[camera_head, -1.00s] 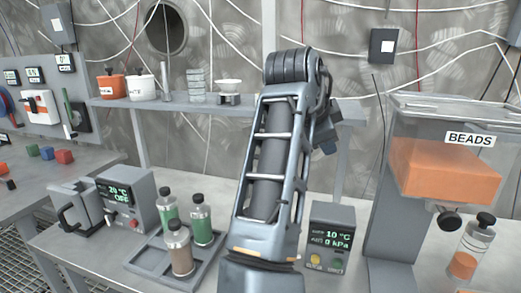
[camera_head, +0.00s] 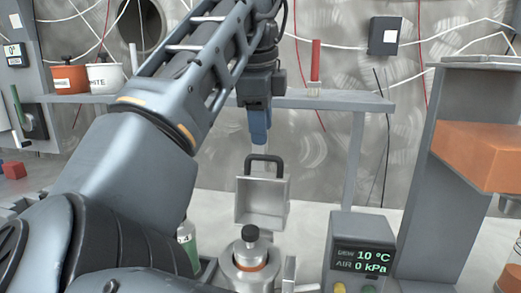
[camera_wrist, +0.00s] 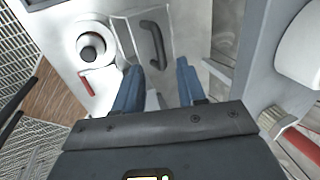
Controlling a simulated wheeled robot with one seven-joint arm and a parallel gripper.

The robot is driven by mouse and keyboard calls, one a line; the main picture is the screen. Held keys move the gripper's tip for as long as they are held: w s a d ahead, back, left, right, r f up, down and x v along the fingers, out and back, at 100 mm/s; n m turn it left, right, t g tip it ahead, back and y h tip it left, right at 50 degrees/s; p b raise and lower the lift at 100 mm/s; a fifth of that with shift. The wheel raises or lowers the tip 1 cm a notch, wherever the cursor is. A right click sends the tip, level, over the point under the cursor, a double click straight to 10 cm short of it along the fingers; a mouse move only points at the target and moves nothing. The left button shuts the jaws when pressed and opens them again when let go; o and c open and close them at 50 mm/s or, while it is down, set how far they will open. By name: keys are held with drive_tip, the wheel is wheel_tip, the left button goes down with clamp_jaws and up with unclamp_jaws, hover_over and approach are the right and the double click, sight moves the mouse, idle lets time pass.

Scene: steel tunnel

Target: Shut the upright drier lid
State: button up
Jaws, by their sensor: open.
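The drier lid (camera_head: 262,203) is a grey square panel standing upright, with a black handle (camera_head: 264,160) at its top edge. In front of it is the round metal drier chamber (camera_head: 233,276), with a black-capped bottle (camera_head: 250,236) inside. My gripper (camera_head: 260,150) hangs fingers-down just above and behind the handle in the head view. In the wrist view, my open gripper (camera_wrist: 158,82) shows two blue fingers, with the handle (camera_wrist: 153,46) just beyond the gap between their tips. Whether they touch it cannot be told. The bottle's black cap (camera_wrist: 88,52) shows to the left.
A control box (camera_head: 360,250) reading 10 °C and 0 kPa stands right of the chamber. A shelf (camera_head: 330,101) runs behind. A grey stand with an orange bead hopper (camera_head: 480,153) is at the right. A green bottle (camera_head: 187,245) is partly hidden by my arm.

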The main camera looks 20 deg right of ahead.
hover_over(263, 176)
drive_tip(key=shift+s+f, duration=0.1)
drive_tip(key=shift+f, duration=2.55)
drive_tip(key=shift+c, duration=0.3)
clamp_jaws()
